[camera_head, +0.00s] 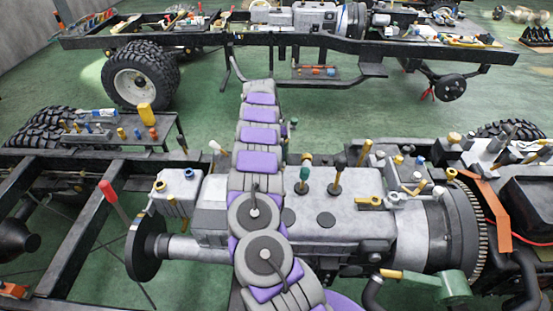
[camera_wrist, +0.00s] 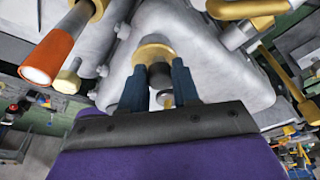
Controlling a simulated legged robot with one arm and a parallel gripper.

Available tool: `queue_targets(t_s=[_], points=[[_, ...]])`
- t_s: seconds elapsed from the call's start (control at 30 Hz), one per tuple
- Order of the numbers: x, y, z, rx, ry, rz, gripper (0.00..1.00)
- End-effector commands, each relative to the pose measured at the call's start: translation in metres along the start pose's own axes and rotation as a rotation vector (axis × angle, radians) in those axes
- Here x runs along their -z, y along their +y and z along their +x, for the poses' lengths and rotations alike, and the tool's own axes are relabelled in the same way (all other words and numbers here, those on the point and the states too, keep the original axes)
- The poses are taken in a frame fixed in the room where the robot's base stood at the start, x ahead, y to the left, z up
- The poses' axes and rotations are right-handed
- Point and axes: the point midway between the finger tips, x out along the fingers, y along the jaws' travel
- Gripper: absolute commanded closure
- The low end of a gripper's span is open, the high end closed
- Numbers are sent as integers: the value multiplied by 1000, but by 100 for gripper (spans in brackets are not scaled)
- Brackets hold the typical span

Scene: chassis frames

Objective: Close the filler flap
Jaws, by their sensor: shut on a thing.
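In the wrist view, the two dark blue fingers of my gripper (camera_wrist: 166,76) stand on either side of a small dark round piece (camera_wrist: 159,76) and are shut on it. The piece sits just in front of a round brass fitting (camera_wrist: 154,50) on a pale grey casing (camera_wrist: 215,60). I cannot tell whether this piece is the filler flap, or how far any flap is open. In the head view, my purple and grey arm rises through the middle and its gripper cannot be made out.
An orange tube (camera_wrist: 52,52) lies close on the left in the wrist view, and brass pipes (camera_wrist: 247,8) on the upper right. In the head view, a grey engine block (camera_head: 325,215) with several knobs crowds the arm's right. Green floor (camera_head: 210,118) lies open beyond.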

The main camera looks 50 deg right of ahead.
Motion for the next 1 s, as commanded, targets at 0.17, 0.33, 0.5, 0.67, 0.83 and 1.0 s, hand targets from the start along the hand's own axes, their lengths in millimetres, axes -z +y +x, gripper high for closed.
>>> queue_targets(t_s=[0.17, 0.33, 0.5, 0.67, 0.83, 1.0], points=[[-1, 0, 3, -9, 9, -3, 100], [-1, 1, 2, -11, 11, -3, 100], [-1, 1, 2, -11, 10, -4, 100], [-1, 1, 2, -11, 10, -3, 62], [1, 0, 2, -10, 8, -3, 45], [1, 1, 1, -9, 8, -3, 44]])
